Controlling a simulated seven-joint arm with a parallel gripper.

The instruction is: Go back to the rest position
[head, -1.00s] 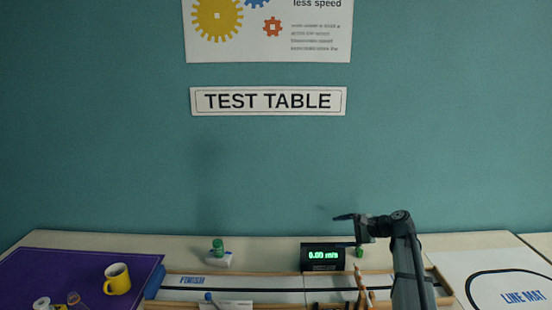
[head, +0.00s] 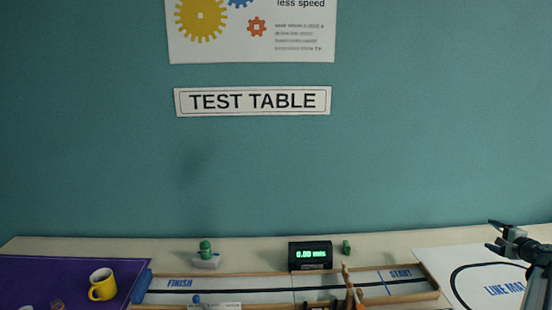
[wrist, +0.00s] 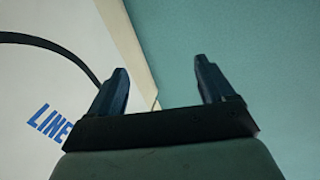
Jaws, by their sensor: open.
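My gripper (head: 494,236) is at the right side of the head view, above the white line mat (head: 450,257). In the wrist view my gripper (wrist: 163,85) shows two dark blue fingers spread wide apart with nothing between them. Past the fingers the wrist view shows the teal wall (wrist: 220,40), the pale table edge and part of the line mat (wrist: 40,75) with its black curve and blue lettering. The gripper is apart from every object on the table.
A wooden-sided track (head: 240,290) marked FINISH and START runs along the table. A speed display (head: 310,256) reading 0.00 stands behind it, with a small green object (head: 346,247) beside it.

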